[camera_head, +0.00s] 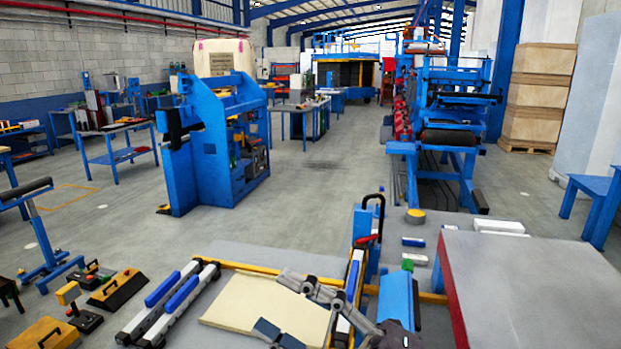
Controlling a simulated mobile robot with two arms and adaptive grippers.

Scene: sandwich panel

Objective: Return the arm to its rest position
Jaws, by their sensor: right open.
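My right arm (396,333) comes in from the bottom right edge. Its grey and dark gripper (277,305) is open, with its fingers spread over a pale cream panel (240,303). I see nothing between the fingers. The panel lies flat in a yellow-edged frame on the work table. I cannot tell whether the fingers touch it. My left gripper is not in view.
Blue-and-white clamp bars (172,302) lie left of the panel. A blue upright with a red-and-black handle (371,222) stands behind it. A grey, red-edged table (530,285) is at right. Toolboxes (117,289) sit at left. The floor beyond (320,215) is clear.

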